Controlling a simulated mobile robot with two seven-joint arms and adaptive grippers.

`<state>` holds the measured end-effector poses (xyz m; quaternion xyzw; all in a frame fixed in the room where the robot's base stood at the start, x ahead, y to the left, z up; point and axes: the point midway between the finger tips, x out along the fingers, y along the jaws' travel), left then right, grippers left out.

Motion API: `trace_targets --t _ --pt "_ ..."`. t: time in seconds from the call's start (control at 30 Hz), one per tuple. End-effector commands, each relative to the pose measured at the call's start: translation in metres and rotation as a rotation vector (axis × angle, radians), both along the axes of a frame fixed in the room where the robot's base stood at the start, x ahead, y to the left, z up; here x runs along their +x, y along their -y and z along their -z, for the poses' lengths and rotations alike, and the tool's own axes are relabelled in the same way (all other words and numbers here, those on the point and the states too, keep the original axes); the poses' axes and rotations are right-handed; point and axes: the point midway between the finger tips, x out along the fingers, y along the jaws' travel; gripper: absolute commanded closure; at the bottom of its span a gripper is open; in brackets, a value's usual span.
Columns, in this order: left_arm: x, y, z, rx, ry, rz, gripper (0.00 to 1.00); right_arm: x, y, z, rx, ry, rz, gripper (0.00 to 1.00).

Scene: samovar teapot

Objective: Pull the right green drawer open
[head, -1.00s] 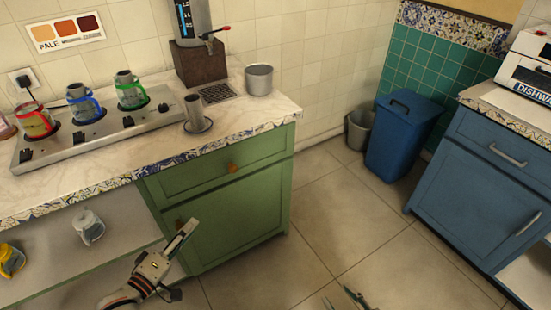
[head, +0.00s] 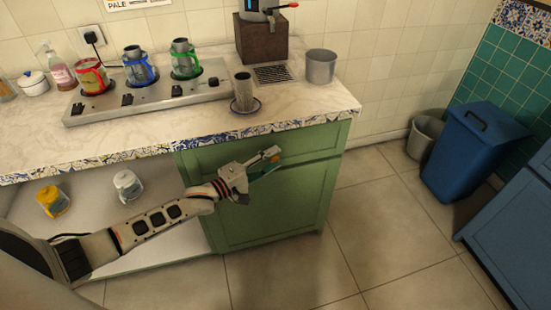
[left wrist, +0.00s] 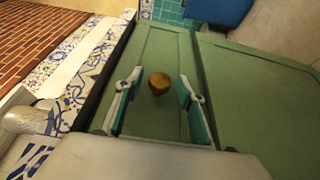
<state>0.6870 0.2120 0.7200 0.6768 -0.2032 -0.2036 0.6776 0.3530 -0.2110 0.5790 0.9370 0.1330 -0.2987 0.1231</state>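The green drawer (head: 312,142) is the top front of the green cabinet under the counter's right end, and it looks shut. It fills the middle of the left wrist view (left wrist: 158,48). Its round orange-brown knob (left wrist: 159,83) lies between the two fingers of my left gripper (left wrist: 159,95). These fingers are open, with a gap on each side of the knob. In the head view my left gripper (head: 266,164) is in front of the drawer and hides part of it. My right gripper is not in view.
The green cabinet door (head: 270,210) is below the drawer. The counter (head: 200,122) above carries a stove with pots, a cup on a saucer and a metal pot (head: 321,67). A blue bin (head: 473,150) stands to the right. The floor in front is clear.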

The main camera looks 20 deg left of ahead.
Motion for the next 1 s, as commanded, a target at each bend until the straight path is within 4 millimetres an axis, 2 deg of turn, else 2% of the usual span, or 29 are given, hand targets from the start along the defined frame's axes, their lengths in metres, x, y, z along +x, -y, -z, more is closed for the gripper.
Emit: trace_targets --t 0.13,0.4,0.43,0.57,0.6,0.87,1.0 --pt "0.008 0.006 0.000 0.000 0.001 0.001 0.61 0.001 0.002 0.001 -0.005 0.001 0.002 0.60" --pt "0.010 0.007 0.000 0.001 0.001 0.000 0.61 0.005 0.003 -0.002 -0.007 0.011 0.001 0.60" --pt "0.010 0.007 0.000 0.001 0.001 0.000 0.64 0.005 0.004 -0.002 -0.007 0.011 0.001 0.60" --pt "0.010 0.007 0.000 0.001 0.001 0.000 0.98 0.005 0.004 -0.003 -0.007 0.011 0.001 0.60" --pt "0.010 0.007 0.000 0.001 0.001 0.000 1.00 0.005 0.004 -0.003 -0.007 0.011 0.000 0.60" --pt "0.008 0.011 -0.001 0.000 0.001 0.001 1.00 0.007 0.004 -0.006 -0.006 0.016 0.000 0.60" --pt "0.003 0.025 -0.003 -0.003 0.001 0.002 1.00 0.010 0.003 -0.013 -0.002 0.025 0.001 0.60"
